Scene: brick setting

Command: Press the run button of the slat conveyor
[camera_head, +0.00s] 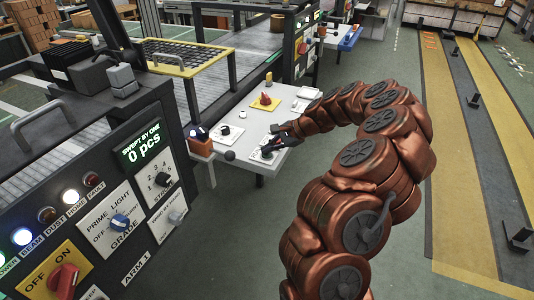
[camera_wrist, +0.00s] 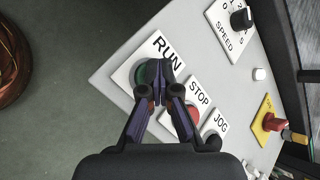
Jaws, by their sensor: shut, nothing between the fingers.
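The green run button (camera_wrist: 146,73) sits on a white plate marked RUN (camera_wrist: 170,52) near the corner of a light grey panel (camera_wrist: 120,62). My gripper (camera_wrist: 160,91) is shut and empty. Its fingertips overlap the button's lower right part in the wrist view; I cannot tell whether they touch it. In the head view my gripper (camera_head: 273,146) is over the front part of the grey panel (camera_head: 240,160), close beside the run button (camera_head: 266,154).
A red STOP button (camera_wrist: 193,112) and a dark JOG button (camera_wrist: 213,140) are beside RUN. A SPEED knob (camera_wrist: 241,18) and a red knob on a yellow plate (camera_wrist: 274,123) are farther along. A large control cabinet (camera_head: 110,190) stands at left.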

